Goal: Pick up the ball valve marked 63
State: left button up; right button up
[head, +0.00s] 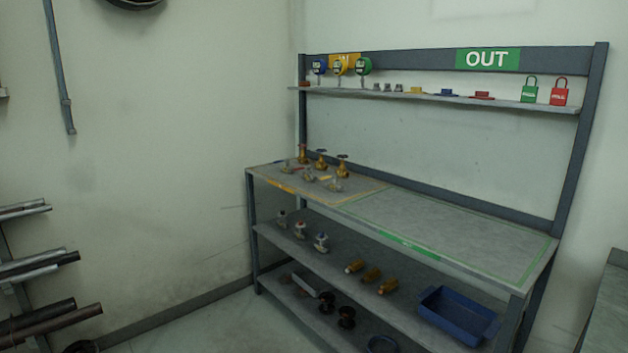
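Several small valves stand grouped on the left end of the workbench top (450,222). At the back of the group are brass valves with round handwheels, among them one at the right (343,167). In front are silvery valves (309,174), some with coloured lever-like handles, which look like ball valves. Any number markings are too small to read, so I cannot tell which valve is marked 63. Neither of my grippers is in the head view.
A shelf above the bench holds gauges (341,64), small fittings and green (529,90) and red padlocks (560,92). Lower shelves hold more fittings and a blue tray (458,312). The bench top's green-outlined right part is clear. A pipe rack (40,262) stands at left.

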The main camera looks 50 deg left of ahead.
aim_at(309, 175)
jog(key=u, duration=1.55)
